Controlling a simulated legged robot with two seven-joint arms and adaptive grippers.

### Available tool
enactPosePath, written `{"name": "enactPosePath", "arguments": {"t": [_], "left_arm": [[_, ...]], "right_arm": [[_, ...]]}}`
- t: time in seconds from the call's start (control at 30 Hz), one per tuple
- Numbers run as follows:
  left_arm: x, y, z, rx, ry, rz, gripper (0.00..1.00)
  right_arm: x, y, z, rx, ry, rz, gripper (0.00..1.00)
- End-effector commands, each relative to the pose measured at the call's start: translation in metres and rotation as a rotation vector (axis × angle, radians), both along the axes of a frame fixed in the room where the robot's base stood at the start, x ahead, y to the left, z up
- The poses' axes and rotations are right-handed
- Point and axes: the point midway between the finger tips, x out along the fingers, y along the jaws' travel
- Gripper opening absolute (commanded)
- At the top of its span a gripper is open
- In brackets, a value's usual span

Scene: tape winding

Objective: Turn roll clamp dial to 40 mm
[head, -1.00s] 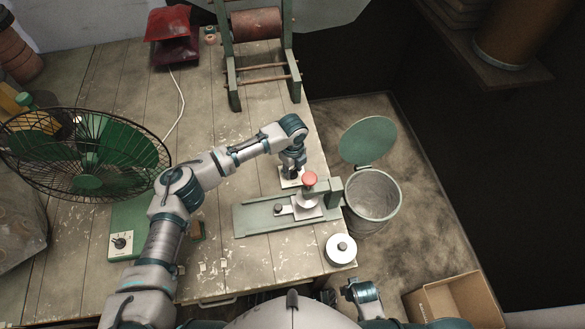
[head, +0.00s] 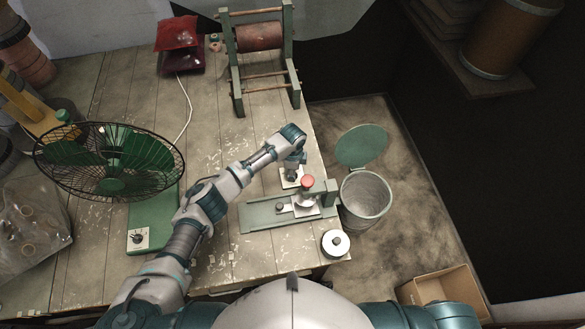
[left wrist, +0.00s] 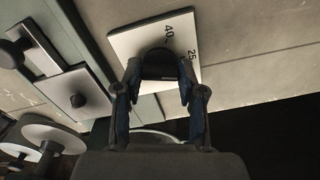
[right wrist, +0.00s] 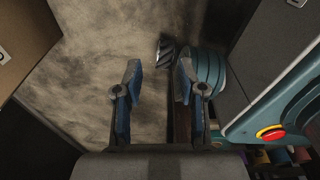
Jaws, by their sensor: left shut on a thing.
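The roll clamp (head: 283,212) is a long green bench fixture with a red knob (head: 307,182), near the table's right edge. Its dial is a white plate (left wrist: 125,45) with a dark knob (left wrist: 160,65). The marks "40" and "25" show on the plate in the left wrist view; the knob's pointer is hidden. My left gripper (left wrist: 156,88) is shut on the dial knob, one finger on each side; in the head view it (head: 292,172) comes down over the plate. My right gripper (right wrist: 156,80) is open and empty, above the floor.
A caged fan (head: 110,160) stands left of my left arm. A white roll (head: 336,243) lies at the table's front right corner. A lidded bin (head: 366,197) and a cardboard box (head: 440,287) stand on the floor to the right. A roller stand (head: 260,50) is at the back.

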Motion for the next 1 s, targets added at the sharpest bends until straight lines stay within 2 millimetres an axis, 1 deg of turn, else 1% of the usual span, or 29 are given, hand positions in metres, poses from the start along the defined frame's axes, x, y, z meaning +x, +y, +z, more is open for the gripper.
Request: {"name": "enactPosePath", "arguments": {"t": [0.03,0.13,0.5,1.0], "left_arm": [[0.0,-0.001,0.006,-0.003,-0.003,0.045,0.05],[0.0,-0.002,0.005,-0.003,-0.002,0.138,0.05],[0.001,-0.002,0.004,-0.003,-0.002,0.49,0.05],[0.002,-0.002,0.004,-0.005,-0.003,0.962,0.05]], "right_arm": [[-0.014,-0.003,0.005,-0.002,0.011,0.002,0.4],[-0.007,-0.002,0.015,-0.001,-0.001,0.002,0.4],[-0.005,-0.002,0.044,-0.001,-0.001,0.002,0.4],[-0.003,-0.002,0.072,-0.001,-0.003,0.002,0.4]]}}
